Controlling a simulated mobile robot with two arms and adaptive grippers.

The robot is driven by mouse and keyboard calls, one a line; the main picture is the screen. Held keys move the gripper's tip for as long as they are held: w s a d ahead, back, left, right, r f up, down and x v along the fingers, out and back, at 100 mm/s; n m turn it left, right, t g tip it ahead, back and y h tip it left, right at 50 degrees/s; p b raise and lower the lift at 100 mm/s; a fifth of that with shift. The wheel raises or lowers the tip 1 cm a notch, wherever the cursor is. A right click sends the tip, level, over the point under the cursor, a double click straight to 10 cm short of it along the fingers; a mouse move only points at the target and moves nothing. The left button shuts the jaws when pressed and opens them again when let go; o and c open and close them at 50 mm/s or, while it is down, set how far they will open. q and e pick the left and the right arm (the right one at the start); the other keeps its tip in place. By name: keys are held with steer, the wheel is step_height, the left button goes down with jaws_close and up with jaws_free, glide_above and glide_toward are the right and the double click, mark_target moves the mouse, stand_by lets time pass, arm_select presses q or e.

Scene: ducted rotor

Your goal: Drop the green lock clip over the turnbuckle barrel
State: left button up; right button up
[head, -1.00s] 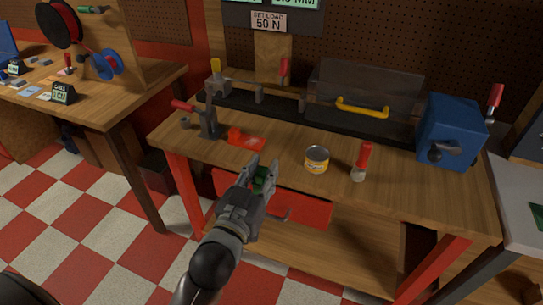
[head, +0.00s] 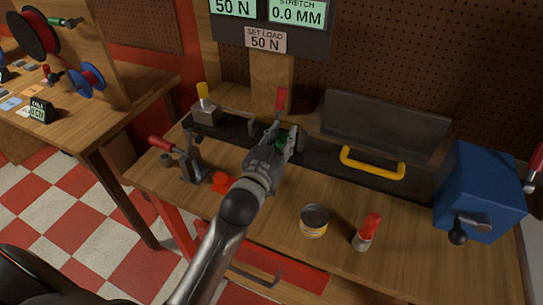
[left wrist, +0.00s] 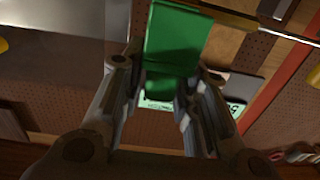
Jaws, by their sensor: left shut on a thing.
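My left gripper (head: 287,146) is over the dark test bed at the back of the bench, with its fingers shut on the green lock clip (head: 281,145). In the head view the fingers hide most of the clip. In the left wrist view the clip (left wrist: 178,35) is a bright green block between the fingertips. I cannot pick out the turnbuckle barrel for sure; the gripper and clip cover part of the test bed. A thin brass-coloured rod (left wrist: 262,24) runs beside the clip in the left wrist view, apart from it in the picture. My right gripper is not in view.
A clear cover with a yellow handle (head: 372,165) stands right of the gripper. A blue box with a crank (head: 480,190) is farther right. A can (head: 314,221) and a red-capped bottle (head: 367,232) stand in front. A red-handled clamp (head: 190,165) is at left.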

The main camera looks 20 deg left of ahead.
arm_select(q)
steer(key=shift+w+r+p, duration=1.85)
steer(key=shift+w+r, duration=2.25)
steer(key=shift+w, duration=1.25)
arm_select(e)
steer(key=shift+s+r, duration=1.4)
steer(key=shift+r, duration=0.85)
arm_select(q)
steer(key=shift+a+f+b, duration=0.15)
steer(key=shift+f+b, duration=0.65)
steer(key=shift+f, duration=0.6)
steer(key=shift+a+f+b, duration=0.15)
steer(key=shift+f+b, duration=0.7)
steer(key=shift+f, duration=0.6)
steer(key=shift+a+f+b, duration=0.15)
steer(key=shift+f+b, duration=0.65)
steer(key=shift+f, duration=0.8)
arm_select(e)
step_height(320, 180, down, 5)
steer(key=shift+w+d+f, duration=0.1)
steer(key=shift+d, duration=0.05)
arm_select(q)
steer(key=shift+f, duration=0.2)
steer(key=o, duration=0.9)
steer(key=shift+o, duration=0.7)
steer(key=shift+d, duration=0.15)
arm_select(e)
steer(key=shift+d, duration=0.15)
